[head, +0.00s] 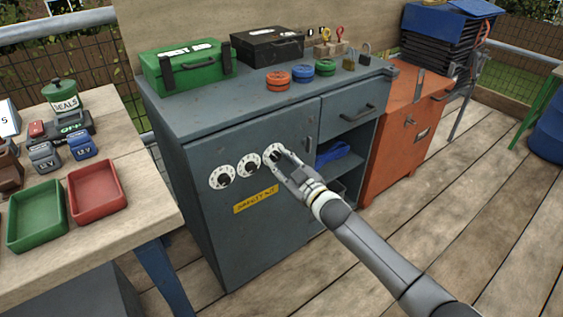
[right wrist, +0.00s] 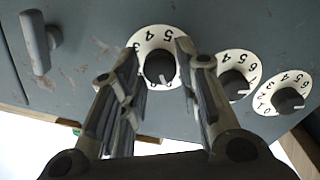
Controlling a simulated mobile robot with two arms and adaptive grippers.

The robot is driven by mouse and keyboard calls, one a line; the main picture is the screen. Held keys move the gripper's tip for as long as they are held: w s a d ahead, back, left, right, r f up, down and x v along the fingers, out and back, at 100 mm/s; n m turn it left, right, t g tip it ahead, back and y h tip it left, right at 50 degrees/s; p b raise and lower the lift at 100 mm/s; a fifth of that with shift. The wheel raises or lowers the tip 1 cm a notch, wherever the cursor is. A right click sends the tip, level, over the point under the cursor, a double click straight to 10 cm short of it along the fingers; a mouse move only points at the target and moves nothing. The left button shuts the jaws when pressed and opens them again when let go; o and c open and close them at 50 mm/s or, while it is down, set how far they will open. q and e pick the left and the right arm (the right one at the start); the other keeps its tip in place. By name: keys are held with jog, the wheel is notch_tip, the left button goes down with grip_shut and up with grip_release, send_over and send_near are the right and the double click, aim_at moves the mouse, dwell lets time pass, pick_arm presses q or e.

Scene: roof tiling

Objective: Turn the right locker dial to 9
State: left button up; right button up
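The grey locker has a row of three white numbered dials with black knobs. The right dial (head: 269,149) is partly covered by my right gripper (head: 281,161) in the head view. In the right wrist view, the right dial (right wrist: 151,36) lies between the two fingers of my right gripper (right wrist: 160,52), with its black knob (right wrist: 159,68) in the gap. The fingers are apart, with space on each side of the knob; I see no clear contact. Digits around 3, 4 and 5 show on this dial; the rest is hidden or cut off. My left gripper is not in view.
The middle dial (head: 249,164) and left dial (head: 222,177) sit close beside it. A yellow label (head: 255,199) is below them. A locker handle (right wrist: 38,42) stands out on the other side. A table with red (head: 97,190) and green trays (head: 36,215) is at left.

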jog(key=shift+o, duration=1.2)
jog(key=v, duration=1.2)
jog(key=shift+f, duration=0.1)
